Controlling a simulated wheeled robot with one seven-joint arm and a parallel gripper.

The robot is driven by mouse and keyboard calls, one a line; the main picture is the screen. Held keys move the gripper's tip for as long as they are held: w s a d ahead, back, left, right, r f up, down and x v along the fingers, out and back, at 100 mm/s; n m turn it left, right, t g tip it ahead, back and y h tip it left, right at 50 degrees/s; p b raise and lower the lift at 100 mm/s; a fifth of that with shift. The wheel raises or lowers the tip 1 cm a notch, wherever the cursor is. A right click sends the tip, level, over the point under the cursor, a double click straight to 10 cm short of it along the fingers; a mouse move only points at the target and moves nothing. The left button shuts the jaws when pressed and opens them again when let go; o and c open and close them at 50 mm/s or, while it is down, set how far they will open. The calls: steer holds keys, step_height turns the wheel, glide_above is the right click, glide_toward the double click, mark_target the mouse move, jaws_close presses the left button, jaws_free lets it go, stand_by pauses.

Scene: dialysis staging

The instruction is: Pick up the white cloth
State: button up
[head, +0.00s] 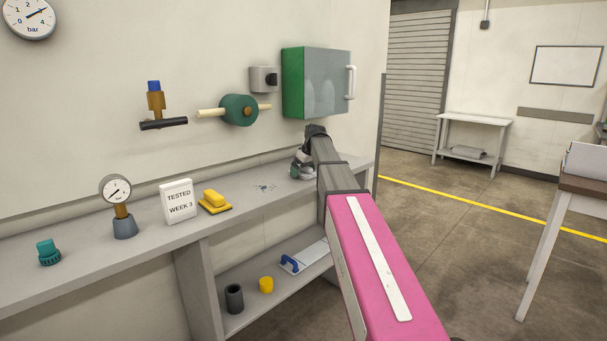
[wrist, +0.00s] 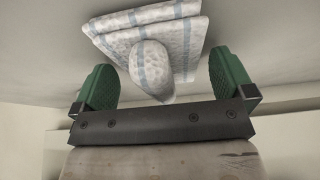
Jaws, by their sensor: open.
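The white cloth (wrist: 172,38) is folded, with pale blue stripes, and has a rounded white bulge at its near side. It lies on a pale grey surface in the wrist view. My gripper (wrist: 164,76) is open, with one green finger pad on each side of the bulge. Clear gaps show between both pads and the bulge, and most of the folded part lies beyond the fingertips. In the head view my gripper (head: 301,166) is low over the far end of the wall bench, and my arm and gripper largely hide the cloth there.
The grey bench (head: 150,250) runs along the wall. A yellow-handled float (head: 214,202), a "TESTED WEEK 3" sign (head: 179,202), a gauge (head: 117,192) and a teal cap (head: 48,253) stand left of my gripper. A green-sided cabinet (head: 316,83) hangs above it.

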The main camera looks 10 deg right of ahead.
steer(key=shift+c, duration=0.3)
steer(key=c, duration=0.9)
steer(key=shift+o, duration=0.2)
steer(key=shift+r, duration=0.1)
steer(key=shift+r, duration=0.55)
steer(key=r, duration=0.2)
steer(key=a+r, duration=0.1)
steer(key=r, duration=0.1)
steer(key=shift+s, duration=0.2)
steer(key=s+a+r, duration=0.4)
steer(key=a+r, duration=0.2)
steer(key=a, duration=0.3)
steer(key=shift+a+r, duration=0.15)
steer(key=shift+a, duration=0.25)
steer(key=shift+o, duration=0.4)
